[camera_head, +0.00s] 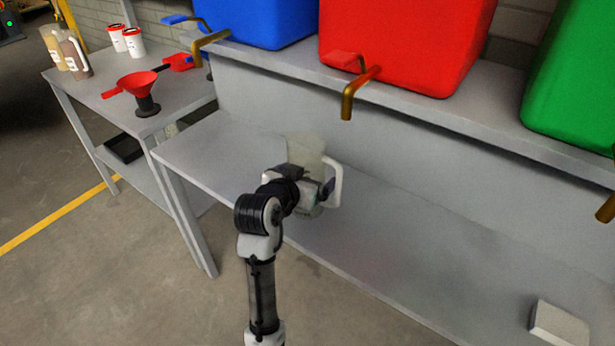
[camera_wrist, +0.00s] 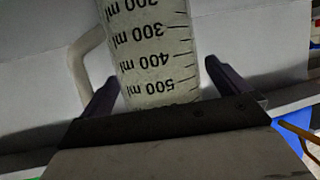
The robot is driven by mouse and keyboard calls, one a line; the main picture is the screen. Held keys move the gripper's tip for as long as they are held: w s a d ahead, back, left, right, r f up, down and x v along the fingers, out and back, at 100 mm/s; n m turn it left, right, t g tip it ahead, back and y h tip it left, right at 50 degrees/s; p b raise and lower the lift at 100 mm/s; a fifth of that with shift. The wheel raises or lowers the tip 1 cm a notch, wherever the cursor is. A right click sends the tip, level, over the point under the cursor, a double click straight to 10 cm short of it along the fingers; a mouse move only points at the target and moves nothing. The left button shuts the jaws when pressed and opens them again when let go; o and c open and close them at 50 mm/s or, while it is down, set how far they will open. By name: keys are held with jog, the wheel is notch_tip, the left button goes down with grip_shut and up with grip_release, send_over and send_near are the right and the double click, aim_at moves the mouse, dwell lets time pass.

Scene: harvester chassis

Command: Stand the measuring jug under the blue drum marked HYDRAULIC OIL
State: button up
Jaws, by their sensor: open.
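The measuring jug (camera_head: 306,149) is clear and pale with a white handle on its right, over the lower bench top. My gripper (camera_head: 312,190) is open around it. In the wrist view the jug (camera_wrist: 153,45), with its black ml scale, stands between the two dark fingers of my gripper (camera_wrist: 160,78). The blue drum (camera_head: 255,18) is on the raised shelf at upper left, with a brass tap (camera_head: 205,42) and blue lever. No marking shows on it. The jug is well right of this tap.
The red drum (camera_head: 405,45) and green drum (camera_head: 575,85) share the raised shelf. The red drum's brass tap (camera_head: 347,104) hangs near the jug. A pale block (camera_head: 560,323) lies at lower right. The lower bench's left end is clear.

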jog(key=c, duration=1.2)
jog(key=shift+o, duration=0.2)
jog(key=shift+r, duration=0.1)
